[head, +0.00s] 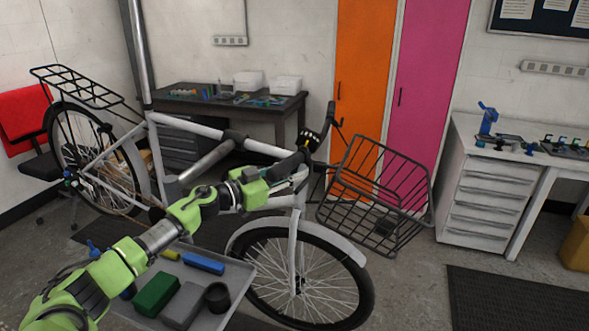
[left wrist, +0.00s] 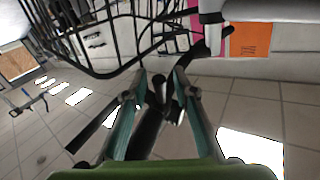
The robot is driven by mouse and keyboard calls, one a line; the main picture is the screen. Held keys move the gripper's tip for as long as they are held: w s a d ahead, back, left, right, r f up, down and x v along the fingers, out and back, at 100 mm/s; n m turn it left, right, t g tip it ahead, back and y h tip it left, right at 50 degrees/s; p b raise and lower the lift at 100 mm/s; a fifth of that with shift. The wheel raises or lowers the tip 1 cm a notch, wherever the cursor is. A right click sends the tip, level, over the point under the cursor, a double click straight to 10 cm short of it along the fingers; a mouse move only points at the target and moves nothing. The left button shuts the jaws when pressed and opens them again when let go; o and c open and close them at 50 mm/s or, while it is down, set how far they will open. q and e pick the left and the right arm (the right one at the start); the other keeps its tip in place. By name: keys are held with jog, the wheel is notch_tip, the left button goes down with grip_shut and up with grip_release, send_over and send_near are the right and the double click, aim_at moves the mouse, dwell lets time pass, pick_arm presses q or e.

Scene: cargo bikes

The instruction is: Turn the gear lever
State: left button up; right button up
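The white bike's handlebar (head: 331,118) has a black grip with yellow marks, which looks like the gear lever (head: 310,138). My left gripper (head: 296,160) is at the handlebar, just below and left of that marked part. In the left wrist view its teal fingers (left wrist: 160,78) are apart, with a dark bar (left wrist: 152,120) between them. I cannot tell whether either finger touches it. The lever itself is not clearly distinguishable in the left wrist view. My right gripper is not in view.
A wire front basket (head: 375,195) is right of the handlebar, and also close in the left wrist view (left wrist: 95,40). A grey tray (head: 235,280) with a green block (head: 157,294) and a blue block (head: 203,263) is below my arm.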

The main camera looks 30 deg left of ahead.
pick_arm(q)
jog(key=shift+w+d, duration=0.1)
jog(key=shift+w, duration=0.05)
grip_shut()
jog(key=shift+w+d+f+n+t+h+b, duration=0.1)
jog(key=shift+d+n+t+h+b, duration=0.1)
jog(key=shift+d+n+t, duration=0.35)
jog(key=shift+w+d+f+n+t+h+b, duration=0.1)
jog(key=shift+d+n+t+b, duration=0.1)
jog(key=shift+n, duration=0.55)
grip_release()
